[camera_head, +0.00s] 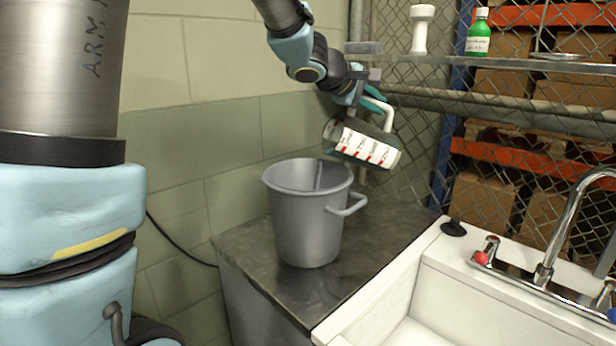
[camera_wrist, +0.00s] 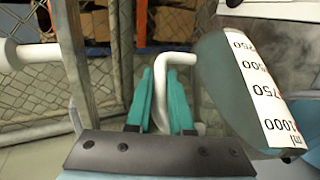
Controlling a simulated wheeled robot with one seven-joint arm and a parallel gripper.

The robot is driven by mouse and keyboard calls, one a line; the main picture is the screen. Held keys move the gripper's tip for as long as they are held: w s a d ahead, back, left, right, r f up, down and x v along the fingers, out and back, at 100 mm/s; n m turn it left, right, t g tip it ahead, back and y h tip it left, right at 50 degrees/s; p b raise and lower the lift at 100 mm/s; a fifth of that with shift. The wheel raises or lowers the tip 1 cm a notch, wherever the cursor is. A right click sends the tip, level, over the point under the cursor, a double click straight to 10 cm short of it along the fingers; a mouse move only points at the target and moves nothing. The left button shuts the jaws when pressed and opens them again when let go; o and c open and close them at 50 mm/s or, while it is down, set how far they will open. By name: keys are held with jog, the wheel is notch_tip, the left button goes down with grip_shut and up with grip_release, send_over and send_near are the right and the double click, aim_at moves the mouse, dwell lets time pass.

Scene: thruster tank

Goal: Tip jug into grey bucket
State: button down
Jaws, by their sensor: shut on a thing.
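The grey bucket (camera_head: 306,225) stands upright on the dark counter left of the sink, with its side handle to the right. The jug (camera_head: 362,146) is clear with a white, red-marked scale and a white handle. It is tilted far over above the bucket, its mouth end at the left over the bucket's rim. A thin stream shows below the mouth, inside the bucket. My gripper (camera_head: 374,98) is shut on the jug's handle. In the wrist view, the teal fingers (camera_wrist: 160,102) close around the white handle, and the jug (camera_wrist: 240,90) with its scale fills the right side.
The dark counter (camera_head: 250,262) has bare room in front of the bucket. A white sink (camera_head: 450,310) with a chrome tap (camera_head: 560,235) is at the right. A shelf (camera_head: 430,62) above holds a white object (camera_head: 421,30) and a green bottle (camera_head: 478,34), before a mesh fence.

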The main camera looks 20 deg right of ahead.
jog(key=shift+a+r+h+b, duration=0.1)
jog(key=shift+a+h+b, duration=0.5)
jog(key=shift+b, duration=0.65)
